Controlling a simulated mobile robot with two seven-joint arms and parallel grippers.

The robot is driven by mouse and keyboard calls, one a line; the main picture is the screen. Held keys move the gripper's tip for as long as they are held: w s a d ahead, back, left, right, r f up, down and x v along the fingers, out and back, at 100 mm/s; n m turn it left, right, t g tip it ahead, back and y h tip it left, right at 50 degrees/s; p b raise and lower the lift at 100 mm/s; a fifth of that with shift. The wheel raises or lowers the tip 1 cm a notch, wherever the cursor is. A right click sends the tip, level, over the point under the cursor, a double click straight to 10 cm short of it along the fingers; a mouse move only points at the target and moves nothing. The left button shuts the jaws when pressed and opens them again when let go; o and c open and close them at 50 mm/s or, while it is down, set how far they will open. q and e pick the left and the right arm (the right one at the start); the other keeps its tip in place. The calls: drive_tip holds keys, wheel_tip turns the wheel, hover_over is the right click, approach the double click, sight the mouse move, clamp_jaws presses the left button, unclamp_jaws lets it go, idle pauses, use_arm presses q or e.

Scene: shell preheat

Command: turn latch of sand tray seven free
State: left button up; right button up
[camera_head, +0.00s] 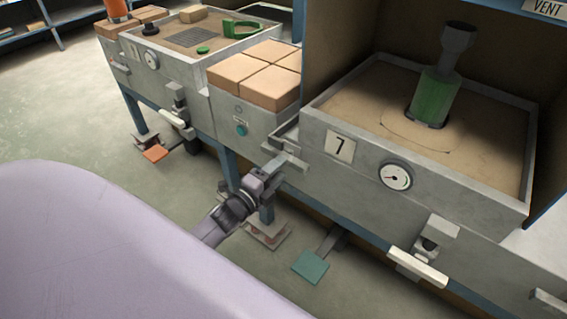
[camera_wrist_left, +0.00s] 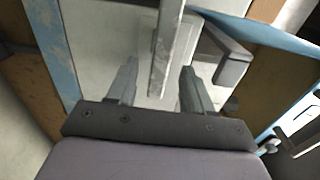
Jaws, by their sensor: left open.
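Sand tray seven (camera_head: 320,112) is a grey box of sand with a plate (camera_head: 340,146) marked 7 on its front. A grey metal latch (camera_head: 291,158) sticks out at its front left corner. My left gripper (camera_head: 272,170) is at this latch, with its jaws open. In the left wrist view, a flat grey latch bar (camera_wrist_left: 168,40) runs down between the two spread fingers (camera_wrist_left: 158,68), with gaps visible on both sides. I cannot tell how deep the bar reaches between them. My right gripper is not in view.
A green cylinder (camera_head: 434,95) stands in the sand beneath a dark nozzle. A gauge (camera_head: 395,176) and a pale-handled fitting (camera_head: 418,267) are on the tray's front. Bricks (camera_head: 255,72) lie to the left. A teal pedal (camera_head: 311,266) is below, near open floor.

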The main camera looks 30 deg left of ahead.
use_arm(q)
drive_tip(key=shift+s+a, duration=0.15)
drive_tip(key=shift+s, duration=1.6)
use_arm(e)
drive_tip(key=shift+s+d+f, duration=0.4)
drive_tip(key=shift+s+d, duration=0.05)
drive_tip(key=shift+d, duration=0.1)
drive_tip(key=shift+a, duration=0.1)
